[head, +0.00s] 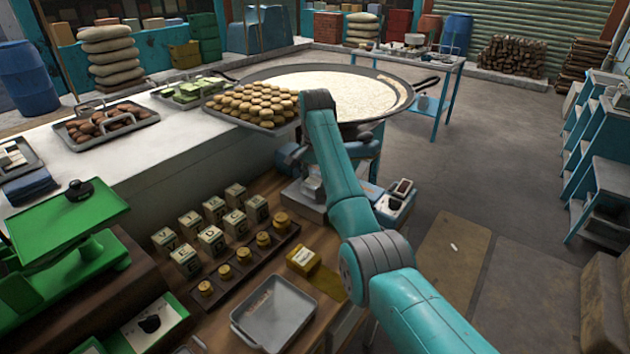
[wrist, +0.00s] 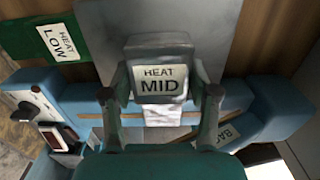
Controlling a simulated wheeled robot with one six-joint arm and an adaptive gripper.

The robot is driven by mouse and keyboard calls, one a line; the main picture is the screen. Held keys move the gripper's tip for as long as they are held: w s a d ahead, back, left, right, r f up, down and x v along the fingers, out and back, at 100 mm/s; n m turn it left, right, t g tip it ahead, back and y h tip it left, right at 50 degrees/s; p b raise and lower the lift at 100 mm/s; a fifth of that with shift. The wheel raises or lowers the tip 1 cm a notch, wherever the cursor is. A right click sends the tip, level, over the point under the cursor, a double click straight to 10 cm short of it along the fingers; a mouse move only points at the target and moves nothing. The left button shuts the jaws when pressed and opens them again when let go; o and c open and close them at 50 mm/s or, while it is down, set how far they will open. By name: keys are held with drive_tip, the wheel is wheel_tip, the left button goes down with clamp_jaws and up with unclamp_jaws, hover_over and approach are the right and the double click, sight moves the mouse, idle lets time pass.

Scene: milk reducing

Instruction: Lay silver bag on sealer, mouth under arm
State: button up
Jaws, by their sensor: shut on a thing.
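The silver-grey bag (wrist: 155,48), with a "HEAT MID" label, is between the two fingers of my gripper (wrist: 160,95) in the wrist view. My gripper is shut on it. The blue sealer (wrist: 80,105) lies behind and below the bag, with a dark-and-red switch at its left end. A blue bar crosses behind the fingers. Whether the bag's mouth is under the sealer arm, or the bag touches the sealer, I cannot tell.
A green piece labelled "LOW HEAT" (wrist: 52,42) is at the upper left of the wrist view. In the head view, a grey tray (head: 275,312), several labelled blocks (head: 211,240) and a yellow box (head: 303,260) share the wooden bench. A large round pan (head: 340,90) stands behind.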

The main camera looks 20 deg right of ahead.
drive_tip(key=o, duration=1.3)
drive_tip(key=shift+c, duration=0.2)
drive_tip(key=shift+r, duration=0.1)
